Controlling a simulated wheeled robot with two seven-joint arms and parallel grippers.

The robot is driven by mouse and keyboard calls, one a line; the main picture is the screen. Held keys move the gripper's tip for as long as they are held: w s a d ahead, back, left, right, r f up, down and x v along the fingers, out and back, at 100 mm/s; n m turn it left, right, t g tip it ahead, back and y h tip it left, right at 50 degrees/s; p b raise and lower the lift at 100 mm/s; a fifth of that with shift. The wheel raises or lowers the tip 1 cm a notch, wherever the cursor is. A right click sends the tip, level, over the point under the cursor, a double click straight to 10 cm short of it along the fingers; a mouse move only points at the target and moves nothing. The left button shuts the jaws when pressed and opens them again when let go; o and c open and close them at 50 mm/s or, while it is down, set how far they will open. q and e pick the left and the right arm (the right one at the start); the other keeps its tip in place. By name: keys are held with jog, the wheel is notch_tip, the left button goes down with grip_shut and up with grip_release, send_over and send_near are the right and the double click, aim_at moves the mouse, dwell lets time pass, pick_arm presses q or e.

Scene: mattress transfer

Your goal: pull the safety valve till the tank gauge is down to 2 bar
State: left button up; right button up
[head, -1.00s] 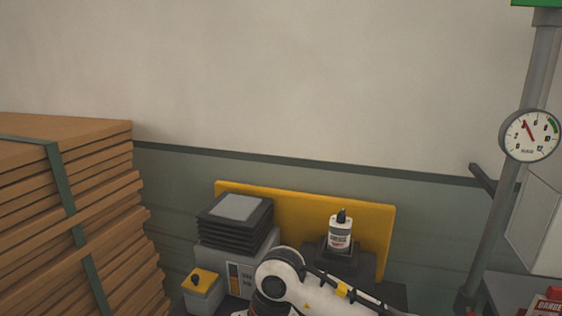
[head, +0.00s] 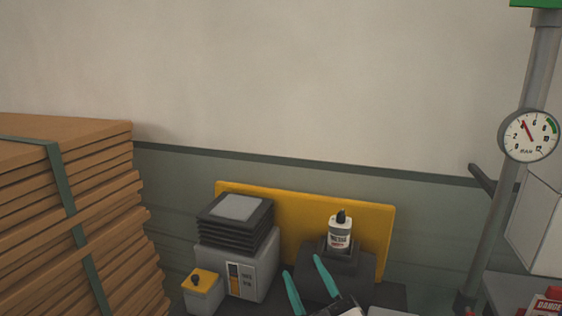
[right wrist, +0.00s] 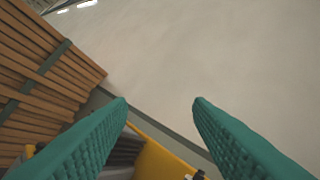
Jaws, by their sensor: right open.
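A round white pressure gauge (head: 529,136) is on the grey post at the right of the head view. Its red needle points to the upper left, between the 2 and the 6, nearer neither for certain. I cannot identify the safety valve with certainty. My right gripper (head: 303,264) shows at the bottom middle of the head view, its two teal fingers spread and pointing up. It is open and empty, in front of the yellow panel. In the right wrist view the fingers (right wrist: 160,102) stand wide apart, with bare wall between them. My left gripper is not in view.
A strapped stack of brown boards (head: 80,215) stands at the left. A grey machine (head: 255,270), a small yellow-topped box (head: 203,290) and a white bottle (head: 340,236) are near the yellow panel (head: 295,215). A dark lever (head: 481,178) is beside the post (head: 495,225).

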jog(key=s+d+f+m+g+h, duration=0.2)
jog(key=d+f+m+g+h, duration=0.15)
jog(key=d+f+h, duration=0.35)
jog(key=s+d+f+m+g+h, duration=0.25)
jog(key=d+f+m, duration=0.25)
jog(key=f, duration=0.4)
jog(key=s+d+f+m+g, duration=0.1)
jog(key=s+d+f+g, duration=0.1)
jog(key=s+f+g, duration=0.6)
jog(key=s+d+f+g, duration=0.2)
jog(key=s+f+g, duration=0.3)
jog(key=s, duration=0.6)
notch_tip(320, 180, down, 29)
jog(key=s, duration=0.2)
jog(key=s+d+f+g, duration=0.1)
jog(key=s+d+f, duration=0.2)
jog(key=s+f, duration=1.1)
jog(key=shift+s, duration=0.85)
jog(key=shift+d, duration=0.1)
